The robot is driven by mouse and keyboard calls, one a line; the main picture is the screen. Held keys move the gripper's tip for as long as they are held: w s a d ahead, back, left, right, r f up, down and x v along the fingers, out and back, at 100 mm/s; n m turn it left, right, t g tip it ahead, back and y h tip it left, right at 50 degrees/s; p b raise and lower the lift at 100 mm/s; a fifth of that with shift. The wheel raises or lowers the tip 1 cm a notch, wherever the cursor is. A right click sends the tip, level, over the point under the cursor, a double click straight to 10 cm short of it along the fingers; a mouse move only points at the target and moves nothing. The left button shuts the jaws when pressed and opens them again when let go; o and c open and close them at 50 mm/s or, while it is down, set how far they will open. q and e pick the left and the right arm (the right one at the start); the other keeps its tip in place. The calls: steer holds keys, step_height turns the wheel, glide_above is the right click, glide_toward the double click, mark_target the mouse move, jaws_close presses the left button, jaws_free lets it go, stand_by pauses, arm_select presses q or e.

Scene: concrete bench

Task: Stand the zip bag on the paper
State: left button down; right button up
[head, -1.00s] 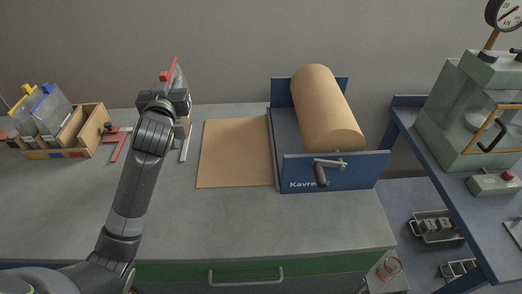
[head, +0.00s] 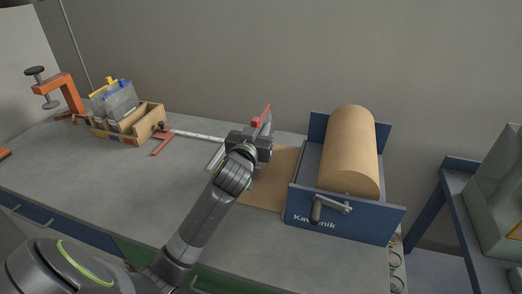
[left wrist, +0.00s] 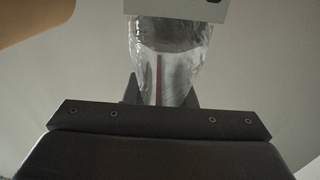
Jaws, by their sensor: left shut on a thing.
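My left gripper (head: 258,140) is shut on a clear zip bag with a red top piece (head: 262,116). The bag stands up behind the gripper, and the arm hides its lower part. In the left wrist view the clear, crinkled bag (left wrist: 175,50) is between the fingers, with a thin red line down it and a pale piece across its top. The brown paper (head: 263,193) lies flat on the bench, partly hidden by my arm. The gripper overlaps its back left part in the picture; I cannot tell how high the bag is above it. My right gripper is not in view.
A blue roll dispenser (head: 345,220) with a brown paper roll (head: 350,150) stands right of the paper. A wooden box (head: 143,124) of bags, a red square with a steel rule (head: 165,143) and an orange clamp (head: 62,95) are at left. The bench's left middle is clear.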

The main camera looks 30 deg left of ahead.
arm_select(q)
steer(key=shift+f, duration=0.65)
step_height(320, 180, down, 3)
steer(key=shift+d+f, duration=0.1)
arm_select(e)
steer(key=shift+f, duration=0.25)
arm_select(q)
steer(key=shift+f, duration=0.1)
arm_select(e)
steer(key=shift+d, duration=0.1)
arm_select(q)
steer(key=shift+f+b, duration=0.15)
steer(key=shift+b, duration=0.15)
steer(key=c, duration=1.2)
jaws_free()
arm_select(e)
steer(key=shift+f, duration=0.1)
arm_select(q)
steer(key=v, duration=1.2)
steer(key=shift+b, duration=0.3)
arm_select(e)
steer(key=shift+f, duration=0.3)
